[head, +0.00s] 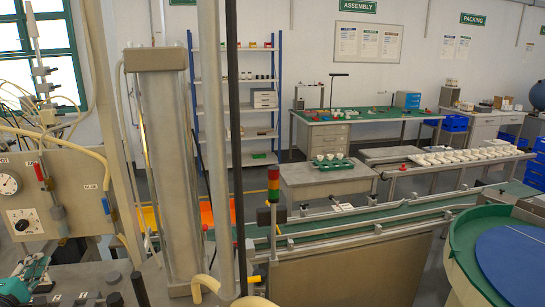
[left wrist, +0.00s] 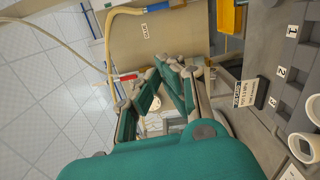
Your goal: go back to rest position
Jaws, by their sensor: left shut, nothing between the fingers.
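My left gripper (head: 36,268) shows at the lower left corner of the head view, with teal and grey links, partly cut off by the picture edge. In the left wrist view its two teal and grey fingers (left wrist: 172,72) come together, and nothing is held between them. The fingers are in front of a beige panel (left wrist: 140,45) with a red-handled valve. My right gripper is in neither view.
The beige panel (head: 50,165) with a gauge and hoses stands close at left. A grey numbered rack (left wrist: 290,75) and white round parts (left wrist: 300,148) lie near the left gripper. A conveyor (head: 340,224) and signal light (head: 273,185) stand ahead; a green round table (head: 465,235) is at right.

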